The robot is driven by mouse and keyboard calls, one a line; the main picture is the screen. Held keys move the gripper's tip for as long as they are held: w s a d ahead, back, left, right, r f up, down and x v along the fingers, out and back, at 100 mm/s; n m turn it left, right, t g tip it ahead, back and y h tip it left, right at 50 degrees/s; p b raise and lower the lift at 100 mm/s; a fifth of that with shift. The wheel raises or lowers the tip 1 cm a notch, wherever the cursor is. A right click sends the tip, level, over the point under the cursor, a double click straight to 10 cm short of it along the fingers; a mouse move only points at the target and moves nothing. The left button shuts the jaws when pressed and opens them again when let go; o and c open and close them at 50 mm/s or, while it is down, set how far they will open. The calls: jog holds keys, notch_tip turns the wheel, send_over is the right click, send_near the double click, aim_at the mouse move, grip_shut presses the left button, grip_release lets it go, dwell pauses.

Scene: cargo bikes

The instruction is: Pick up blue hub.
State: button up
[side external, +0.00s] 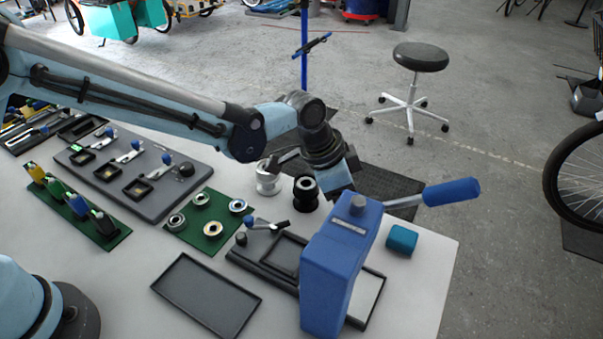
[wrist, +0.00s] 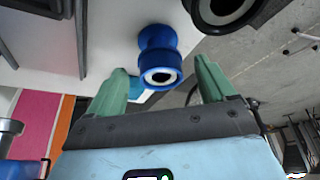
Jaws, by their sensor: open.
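The blue hub (wrist: 158,52) shows in the wrist view, a spool shape with a dark bore in its near end. It lies ahead of my gripper (wrist: 160,68), in line with the gap between the two green fingers. The fingers are spread apart, with nothing gripped. In the side view my gripper's light-blue body is partly seen behind the blue press (side external: 340,262), its fingertips hidden. I cannot make out the blue hub there; the press probably hides it.
A black hub (side external: 306,194) and a silver hub (side external: 267,179) stand left of my gripper; a dark hub (wrist: 222,10) is near the right finger in the wrist view. The press's blue-handled lever (side external: 450,191) juts right.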

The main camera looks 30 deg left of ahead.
jog(key=shift+x, duration=1.4)
jog(key=c, duration=1.2)
jog(key=shift+r, duration=0.1)
